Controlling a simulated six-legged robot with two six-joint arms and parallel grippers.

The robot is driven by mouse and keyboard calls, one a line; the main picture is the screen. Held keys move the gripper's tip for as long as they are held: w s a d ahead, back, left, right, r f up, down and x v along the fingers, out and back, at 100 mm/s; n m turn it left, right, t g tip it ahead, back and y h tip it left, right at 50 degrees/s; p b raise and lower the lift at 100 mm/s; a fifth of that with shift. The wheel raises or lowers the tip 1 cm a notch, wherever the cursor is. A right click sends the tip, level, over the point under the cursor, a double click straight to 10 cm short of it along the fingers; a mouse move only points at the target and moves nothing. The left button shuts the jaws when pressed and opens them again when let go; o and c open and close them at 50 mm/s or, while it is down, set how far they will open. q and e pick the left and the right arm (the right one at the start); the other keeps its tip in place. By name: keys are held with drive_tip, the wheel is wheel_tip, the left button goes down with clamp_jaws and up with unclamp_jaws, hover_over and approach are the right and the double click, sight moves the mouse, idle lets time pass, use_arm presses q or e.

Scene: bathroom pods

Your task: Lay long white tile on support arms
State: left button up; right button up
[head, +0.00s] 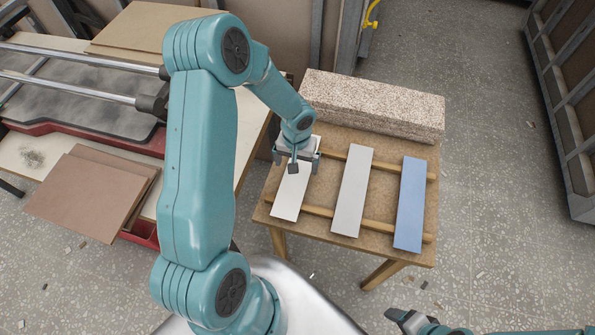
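A long white tile (290,196) lies across two wooden battens (322,227) on a small wooden table. My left gripper (297,160) is over its far end, with a finger near each long edge. I cannot tell whether the fingers touch it, and the gripper hides that end. A light grey tile (352,192) and a blue tile (410,204) lie parallel to the right, apart. My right gripper (398,318) is low at the bottom right, clear of the tiles; its opening is unclear. I cannot identify the support arms for certain.
A speckled block (374,105) stands at the table's (285,230) back. At left is a bench with chrome rails (85,53), a red-edged machine (80,130) and brown boards (92,193). A metal rack (570,95) stands at right. The floor between is mostly free.

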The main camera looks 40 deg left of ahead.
use_arm(q)
wheel_tip(320, 180, down, 4)
drive_tip(key=shift+w+r, duration=0.1)
drive_tip(key=shift+w, duration=0.05)
drive_tip(key=shift+c, duration=0.3)
drive_tip(key=c, duration=1)
drive_tip(key=shift+c, duration=1)
drive_tip(key=shift+r, duration=0.1)
